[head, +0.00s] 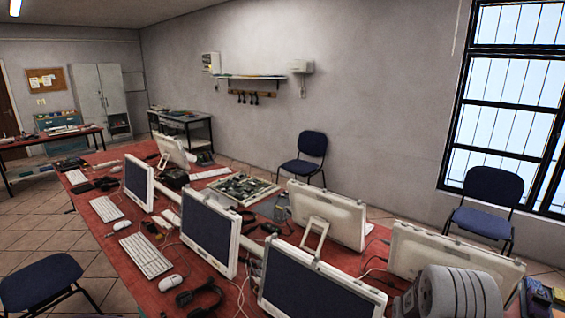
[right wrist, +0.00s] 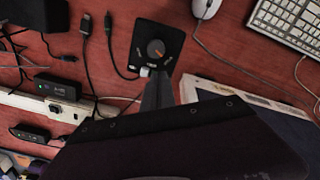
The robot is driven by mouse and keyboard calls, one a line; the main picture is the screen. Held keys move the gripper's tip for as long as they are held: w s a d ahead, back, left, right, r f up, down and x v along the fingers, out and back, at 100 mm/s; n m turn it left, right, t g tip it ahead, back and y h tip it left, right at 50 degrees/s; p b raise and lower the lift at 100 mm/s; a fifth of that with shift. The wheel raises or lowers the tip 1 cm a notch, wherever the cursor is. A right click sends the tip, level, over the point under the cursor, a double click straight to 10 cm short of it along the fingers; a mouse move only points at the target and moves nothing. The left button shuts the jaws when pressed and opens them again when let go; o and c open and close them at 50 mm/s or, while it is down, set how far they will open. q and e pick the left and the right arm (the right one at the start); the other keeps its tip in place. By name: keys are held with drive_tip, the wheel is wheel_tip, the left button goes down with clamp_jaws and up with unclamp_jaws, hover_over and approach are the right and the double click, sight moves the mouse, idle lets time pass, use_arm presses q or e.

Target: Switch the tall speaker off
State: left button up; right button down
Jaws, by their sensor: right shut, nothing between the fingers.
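Small pale marks sit around the knob. I cannot tell from this view how tall the box is, or whether it is the tall speaker. My right gripper (right wrist: 157,78) is shut and empty, its fingertips at the near edge of the box. I cannot tell whether they touch it. A large dark shape fills the bottom of this view. I cannot pick out a speaker in the head view, and my left gripper is out of view.
Around the box lie loose cables (right wrist: 97,70), a white power strip (right wrist: 38,105), a black adapter (right wrist: 57,86), a mouse (right wrist: 205,8) and a keyboard (right wrist: 290,22). In the head view, the red table (head: 115,233) carries several monitors (head: 208,225) and a circuit-board tray (head: 246,188). Chairs (head: 303,157) stand around it.

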drive_tip(key=shift+r, duration=0.15)
wheel_tip(320, 180, up, 6)
drive_tip(key=p, duration=0.5)
drive_tip(key=shift+s+d, duration=0.1)
drive_tip(key=shift+d, duration=0.05)
idle(0.3)
